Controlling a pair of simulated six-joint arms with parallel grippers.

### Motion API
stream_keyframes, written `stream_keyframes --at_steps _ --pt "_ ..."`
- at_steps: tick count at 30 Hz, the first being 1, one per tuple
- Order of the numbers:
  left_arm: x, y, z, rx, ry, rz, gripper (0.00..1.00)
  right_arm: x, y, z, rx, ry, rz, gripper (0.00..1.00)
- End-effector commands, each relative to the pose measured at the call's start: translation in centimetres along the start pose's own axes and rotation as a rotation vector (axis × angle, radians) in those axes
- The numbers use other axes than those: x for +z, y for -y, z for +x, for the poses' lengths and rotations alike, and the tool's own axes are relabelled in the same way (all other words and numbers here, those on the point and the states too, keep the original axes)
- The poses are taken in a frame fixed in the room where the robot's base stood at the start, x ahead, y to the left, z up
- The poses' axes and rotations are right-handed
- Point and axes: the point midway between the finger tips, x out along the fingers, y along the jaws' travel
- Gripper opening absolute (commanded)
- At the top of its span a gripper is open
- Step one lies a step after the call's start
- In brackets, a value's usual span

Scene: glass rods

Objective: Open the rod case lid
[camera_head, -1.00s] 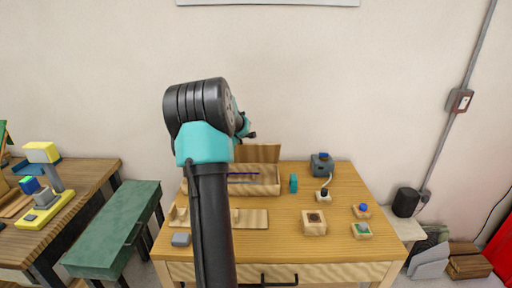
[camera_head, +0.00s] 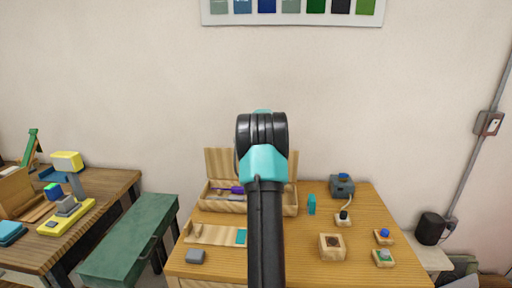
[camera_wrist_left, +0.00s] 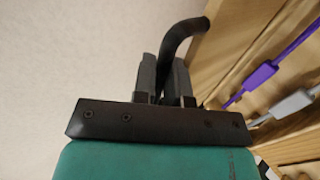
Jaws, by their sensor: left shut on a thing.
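The wooden rod case (camera_head: 224,205) stands at the back of the table. Its lid (camera_head: 217,165) is up behind the box, close to upright, and the inside shows. A purple rod (camera_head: 234,190) lies in it; the left wrist view also shows this rod (camera_wrist_left: 262,77) and a grey rod (camera_wrist_left: 296,101). My left gripper (camera_wrist_left: 166,75) is shut on a black curved handle (camera_wrist_left: 185,34) beside the lid's wood (camera_wrist_left: 232,48). In the head view my left arm hides the gripper, the handle and the middle of the case. My right gripper is not in view.
A teal piece (camera_head: 312,204), a grey device (camera_head: 342,187), a wooden block with a hole (camera_head: 332,246) and two button blocks stand to the right. A green bench (camera_head: 130,237) is at left.

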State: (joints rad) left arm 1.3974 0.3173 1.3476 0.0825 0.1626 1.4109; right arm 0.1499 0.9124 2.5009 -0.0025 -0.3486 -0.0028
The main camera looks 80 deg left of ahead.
Motion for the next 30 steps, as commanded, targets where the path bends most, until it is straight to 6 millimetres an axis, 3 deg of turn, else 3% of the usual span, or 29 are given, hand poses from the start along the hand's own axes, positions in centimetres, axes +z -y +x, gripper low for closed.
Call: stream_keyframes --at_steps 17,18,24,30 --pt "0.08 -0.50 0.44 0.003 0.001 -0.004 0.00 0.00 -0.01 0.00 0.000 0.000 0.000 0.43" --pt "0.09 -0.50 0.44 0.003 0.001 -0.004 0.16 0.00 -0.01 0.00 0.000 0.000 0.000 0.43" --pt "0.08 -0.42 0.47 0.001 0.001 -0.002 0.35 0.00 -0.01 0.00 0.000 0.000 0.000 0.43" --pt "0.08 -0.25 0.56 -0.002 0.001 -0.002 0.36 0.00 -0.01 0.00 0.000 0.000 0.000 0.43"
